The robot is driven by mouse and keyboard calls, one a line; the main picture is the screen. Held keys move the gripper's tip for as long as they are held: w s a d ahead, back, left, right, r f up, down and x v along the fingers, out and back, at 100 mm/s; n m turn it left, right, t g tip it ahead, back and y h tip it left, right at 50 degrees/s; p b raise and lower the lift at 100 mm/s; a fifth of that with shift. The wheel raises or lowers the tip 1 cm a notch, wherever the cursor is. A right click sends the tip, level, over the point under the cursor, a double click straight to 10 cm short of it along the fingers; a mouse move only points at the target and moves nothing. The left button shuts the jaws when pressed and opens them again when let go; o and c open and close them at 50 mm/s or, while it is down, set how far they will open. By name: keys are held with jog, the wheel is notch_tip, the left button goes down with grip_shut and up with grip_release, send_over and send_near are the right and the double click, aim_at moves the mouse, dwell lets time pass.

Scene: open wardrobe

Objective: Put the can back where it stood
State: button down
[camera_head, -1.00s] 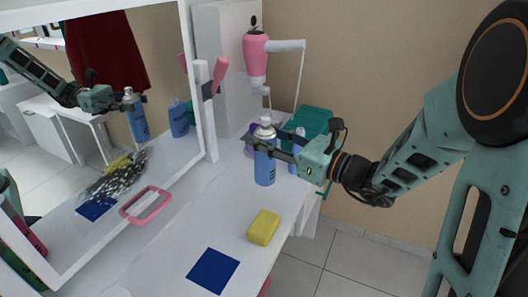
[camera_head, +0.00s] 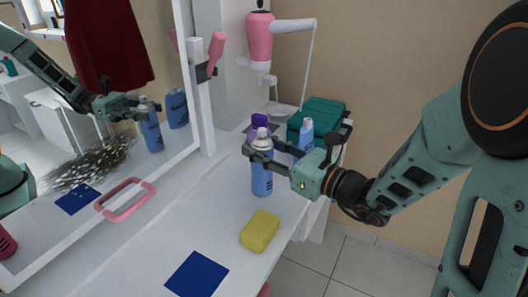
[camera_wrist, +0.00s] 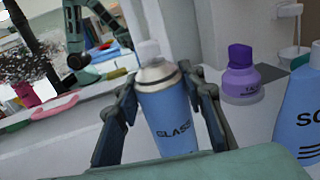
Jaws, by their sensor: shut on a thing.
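The can, a blue spray can (camera_head: 262,178) with a silver shoulder and pale cap, stands upright between the fingers of my gripper (camera_head: 262,152). In the wrist view the can (camera_wrist: 168,118) shows the word "GLASS", with a finger pressed to each side. My gripper is shut on it around its upper part. The can is above the white counter, behind the yellow sponge; I cannot tell whether its base touches the surface. A flat dark blue square (camera_head: 197,274) lies on the counter nearer the camera, beyond the sponge from the can.
A yellow sponge (camera_head: 260,231) lies just in front of the can. A purple bottle (camera_wrist: 240,80) and a blue bottle (camera_wrist: 300,115) stand close behind it. A green box (camera_head: 322,112) is at the back right. A mirror and a pink frame (camera_head: 125,200) are at left.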

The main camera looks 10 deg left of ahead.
jog(key=shift+r, duration=0.15)
jog(key=shift+f, duration=0.25)
jog(key=c, duration=1.3)
grip_release()
jog(key=shift+o, duration=0.2)
jog(key=shift+r, duration=0.15)
jog(key=shift+s+d+r, duration=0.1)
jog(key=shift+d, duration=0.05)
jog(key=p+v, duration=0.2)
jog(key=v, duration=0.9)
jog(key=shift+s+d, duration=0.2)
jog(key=shift+d, duration=0.1)
